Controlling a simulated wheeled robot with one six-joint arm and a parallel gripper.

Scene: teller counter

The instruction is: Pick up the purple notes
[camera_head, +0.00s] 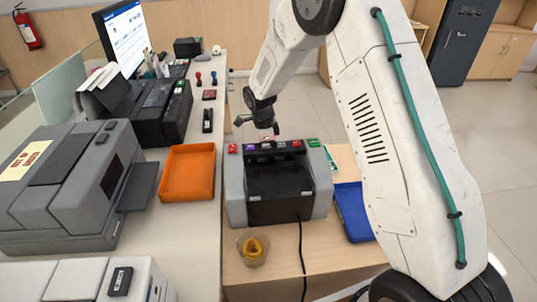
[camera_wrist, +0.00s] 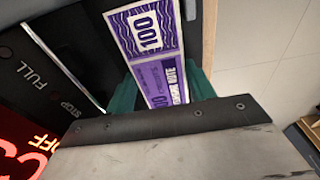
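The purple notes (camera_wrist: 160,60), printed with "100", stand out from the machine's dark surface in the wrist view. Their near end goes out of sight behind a dark bar with screws on my gripper. Teal pieces show on both sides of the notes, close against their edges; I cannot tell whether they grip them. In the head view my gripper (camera_head: 268,134) points down just above the back of the grey and black counting machine (camera_head: 234,192). A small pinkish patch shows at its tip. Whether the fingers are open or shut is unclear.
An orange tray (camera_head: 188,196) lies on the counter left of the machine. A blue tray (camera_head: 352,212) is to the right. A clear cup (camera_head: 252,250) and a black cable stand in front.

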